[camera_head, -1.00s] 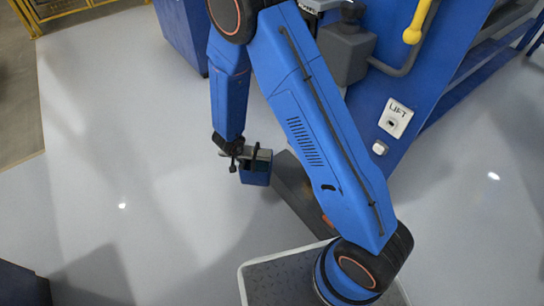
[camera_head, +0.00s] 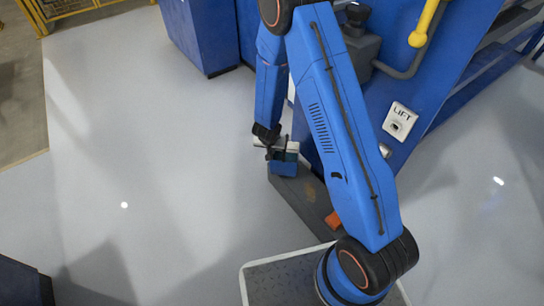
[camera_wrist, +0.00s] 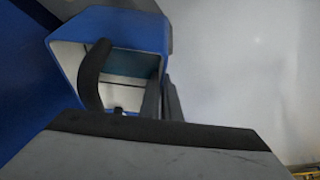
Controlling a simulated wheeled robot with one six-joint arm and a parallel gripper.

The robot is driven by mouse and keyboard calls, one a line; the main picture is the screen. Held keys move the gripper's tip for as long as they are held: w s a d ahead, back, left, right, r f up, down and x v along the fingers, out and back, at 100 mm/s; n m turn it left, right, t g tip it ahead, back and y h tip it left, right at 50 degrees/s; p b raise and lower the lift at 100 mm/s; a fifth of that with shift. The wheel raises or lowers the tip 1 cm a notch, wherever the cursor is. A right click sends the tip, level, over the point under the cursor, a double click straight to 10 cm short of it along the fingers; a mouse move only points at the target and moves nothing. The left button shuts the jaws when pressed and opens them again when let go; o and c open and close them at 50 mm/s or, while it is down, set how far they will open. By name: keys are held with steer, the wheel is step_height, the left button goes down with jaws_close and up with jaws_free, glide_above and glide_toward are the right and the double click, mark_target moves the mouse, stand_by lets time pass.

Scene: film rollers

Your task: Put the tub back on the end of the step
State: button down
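The tub (camera_head: 284,168) is a small blue, open-topped box with a pale inside. My gripper (camera_head: 277,153) is at its top and appears shut on it. In the wrist view the tub (camera_wrist: 118,24) shows its open mouth, with dark fingers across its near side; the exact contact is partly hidden. The step (camera_head: 301,201) is a long, low dark grey slab on the floor. The tub is at the step's far left end in the head view. I cannot tell whether its underside touches the step.
An orange piece (camera_head: 333,220) is at the step's near end, partly behind my arm. A blue machine with a LIFT panel (camera_head: 400,119) stands to the right. A blue cabinet (camera_head: 205,40) stands behind. The pale floor (camera_head: 150,160) to the left is clear.

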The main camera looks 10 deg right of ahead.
steer(key=shift+f, duration=1.5)
steer(key=shift+w+d+f, duration=0.1)
steer(key=shift+d+f, duration=0.05)
steer(key=shift+f, duration=0.4)
steer(key=c, duration=2)
jaws_free()
steer(key=shift+f, duration=0.1)
